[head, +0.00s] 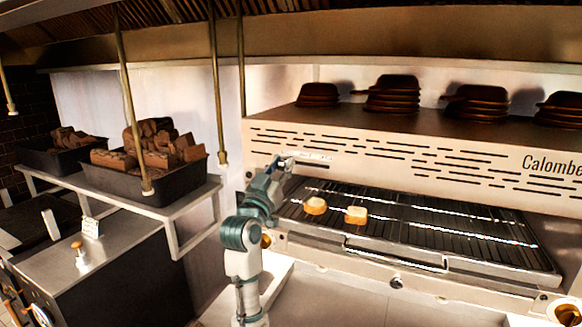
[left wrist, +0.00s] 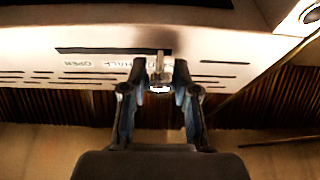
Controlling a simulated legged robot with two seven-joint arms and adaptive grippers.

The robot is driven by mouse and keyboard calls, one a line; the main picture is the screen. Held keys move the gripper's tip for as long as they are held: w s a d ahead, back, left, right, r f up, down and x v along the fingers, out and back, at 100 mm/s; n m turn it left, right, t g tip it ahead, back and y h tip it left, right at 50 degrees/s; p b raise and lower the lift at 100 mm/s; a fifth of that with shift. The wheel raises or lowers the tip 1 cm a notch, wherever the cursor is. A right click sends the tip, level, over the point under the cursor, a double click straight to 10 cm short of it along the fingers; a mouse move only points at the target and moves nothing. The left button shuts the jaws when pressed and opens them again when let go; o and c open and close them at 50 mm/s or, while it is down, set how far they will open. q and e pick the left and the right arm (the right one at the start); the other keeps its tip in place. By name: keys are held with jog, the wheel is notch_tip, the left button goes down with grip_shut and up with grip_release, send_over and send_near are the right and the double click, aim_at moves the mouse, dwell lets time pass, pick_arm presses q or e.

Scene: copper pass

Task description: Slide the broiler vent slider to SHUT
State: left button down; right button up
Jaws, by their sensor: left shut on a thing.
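The broiler vent slider's knob (left wrist: 160,66) is a small metal tab below a dark slot in the pale broiler front. My left gripper (left wrist: 159,68) is shut on it, one finger on each side. Any SHUT mark is hidden or unreadable behind the fingers. In the head view, my left gripper (head: 287,163) is at the left end of the broiler front (head: 400,157), over the small label strip (head: 316,156). My right gripper is not in view.
The grill rack (head: 430,225) with two bread pieces (head: 316,206) (head: 356,215) lies below and right of my gripper. Dark pans (head: 392,95) are stacked on the broiler top. Hanging rods (head: 217,90) and a shelf (head: 190,212) with bins of brown chunks stand left.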

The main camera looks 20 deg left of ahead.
pick_arm(q)
jog(key=shift+s+r, duration=0.1)
jog(key=shift+r, duration=0.2)
jog(key=c, duration=1.1)
grip_release()
jog(key=shift+o, duration=1.2)
jog(key=shift+a+f, duration=0.1)
jog(key=shift+a, duration=0.1)
jog(key=shift+a+f, duration=0.2)
jog(key=shift+a, duration=0.2)
jog(key=v, duration=1.1)
jog(key=shift+s+a+f, duration=0.2)
jog(key=shift+s+f, duration=0.1)
jog(key=shift+f, duration=0.05)
jog(key=shift+d, duration=0.4)
